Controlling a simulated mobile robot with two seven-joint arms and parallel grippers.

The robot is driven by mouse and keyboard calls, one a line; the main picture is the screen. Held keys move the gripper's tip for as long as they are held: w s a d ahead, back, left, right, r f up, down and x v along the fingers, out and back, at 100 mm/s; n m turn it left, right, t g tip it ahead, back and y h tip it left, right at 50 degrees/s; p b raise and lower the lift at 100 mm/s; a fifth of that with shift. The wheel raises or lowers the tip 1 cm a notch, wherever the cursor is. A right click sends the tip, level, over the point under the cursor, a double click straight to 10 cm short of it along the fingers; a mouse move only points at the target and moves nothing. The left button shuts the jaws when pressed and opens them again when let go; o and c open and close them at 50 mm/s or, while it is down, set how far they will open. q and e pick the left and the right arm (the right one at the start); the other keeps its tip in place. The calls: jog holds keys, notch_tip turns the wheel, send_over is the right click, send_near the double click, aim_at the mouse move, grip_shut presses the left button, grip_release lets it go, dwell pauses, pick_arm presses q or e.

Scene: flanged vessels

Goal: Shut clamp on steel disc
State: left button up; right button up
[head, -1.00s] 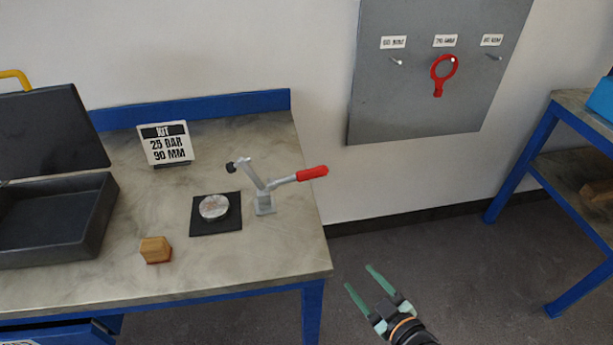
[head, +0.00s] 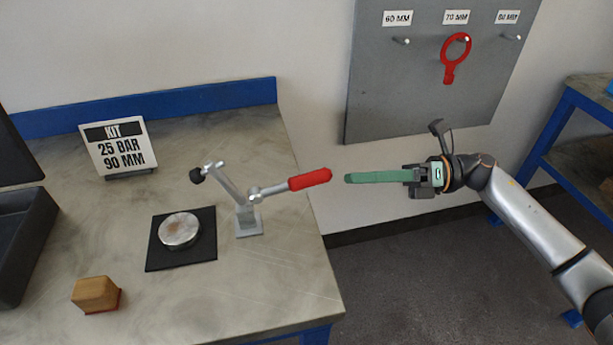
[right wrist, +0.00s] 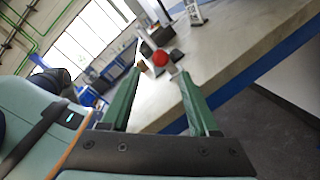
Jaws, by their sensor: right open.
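The toggle clamp (head: 243,205) stands on the bench to the right of the steel disc. Its arm is raised, with the black tip (head: 197,175) up and clear of the disc. Its red handle (head: 310,179) points right, toward the bench edge. The steel disc (head: 180,231) lies on a black square pad (head: 155,262). My right gripper (head: 348,178) is level with the red handle, just right of its end and apart from it. In the right wrist view the open green fingers (right wrist: 155,85) have the red handle end (right wrist: 160,59) ahead, between their tips. My left gripper is not in view.
A wooden block (head: 95,294) sits at the front of the bench (head: 240,290). A kit sign (head: 118,148) reads 25 BAR 90 MM. A black case (head: 22,235) is at left. A grey pegboard (head: 420,85) holds a red ring tool (head: 455,58).

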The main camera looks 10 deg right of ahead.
aim_at(289, 181)
jog(key=a, duration=0.3)
jog(key=w+a+p, duration=0.1)
jog(key=a, duration=0.5)
jog(key=shift+w+a, duration=0.25)
jog(key=shift+w, duration=0.1)
jog(key=shift+c, duration=0.3)
grip_shut()
dwell(0.5)
